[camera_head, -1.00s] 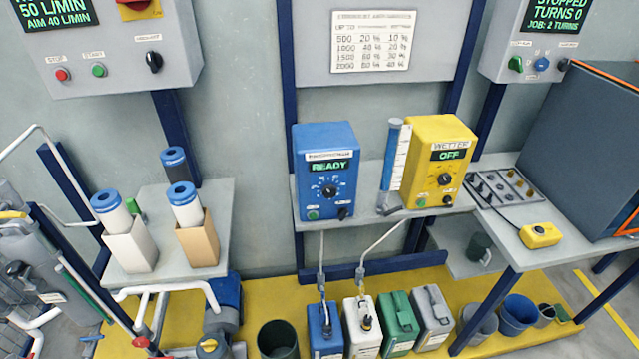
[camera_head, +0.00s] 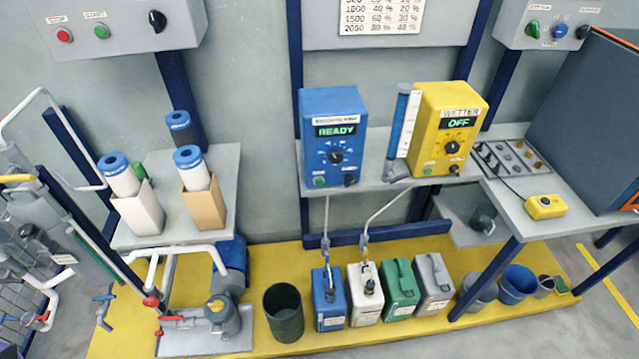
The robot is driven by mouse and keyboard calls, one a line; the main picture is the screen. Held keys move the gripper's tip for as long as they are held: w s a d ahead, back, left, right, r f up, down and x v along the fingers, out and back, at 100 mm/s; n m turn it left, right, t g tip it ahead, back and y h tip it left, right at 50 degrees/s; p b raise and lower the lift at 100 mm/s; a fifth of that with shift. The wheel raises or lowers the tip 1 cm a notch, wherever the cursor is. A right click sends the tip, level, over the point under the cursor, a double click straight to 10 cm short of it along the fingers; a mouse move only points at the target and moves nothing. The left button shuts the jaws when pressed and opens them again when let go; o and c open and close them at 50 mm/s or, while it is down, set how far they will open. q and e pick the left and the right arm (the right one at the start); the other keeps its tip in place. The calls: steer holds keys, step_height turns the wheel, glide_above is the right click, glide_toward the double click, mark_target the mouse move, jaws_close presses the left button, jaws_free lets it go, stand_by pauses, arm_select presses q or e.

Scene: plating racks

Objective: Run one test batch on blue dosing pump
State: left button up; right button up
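The blue dosing pump (camera_head: 334,110) stands on the wall shelf, and its display reads READY. It has a central black dial (camera_head: 336,158), a green button (camera_head: 319,181) at lower left and a black knob at lower right. A clear tube with blue liquid (camera_head: 404,122) stands between it and the yellow WETTER pump (camera_head: 447,110), whose display reads OFF. A pipe runs down from the blue pump to the blue canister (camera_head: 328,306) on the yellow floor platform. Neither of my grippers is in view.
A dark green bucket (camera_head: 284,312) stands left of several canisters. Filter cartridges in boxes stand on the left shelf (camera_head: 230,165). A yellow pendant box (camera_head: 545,206) lies on the right bench. Pipes and valves crowd the lower left. A chart (camera_head: 381,17) hangs above the pumps.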

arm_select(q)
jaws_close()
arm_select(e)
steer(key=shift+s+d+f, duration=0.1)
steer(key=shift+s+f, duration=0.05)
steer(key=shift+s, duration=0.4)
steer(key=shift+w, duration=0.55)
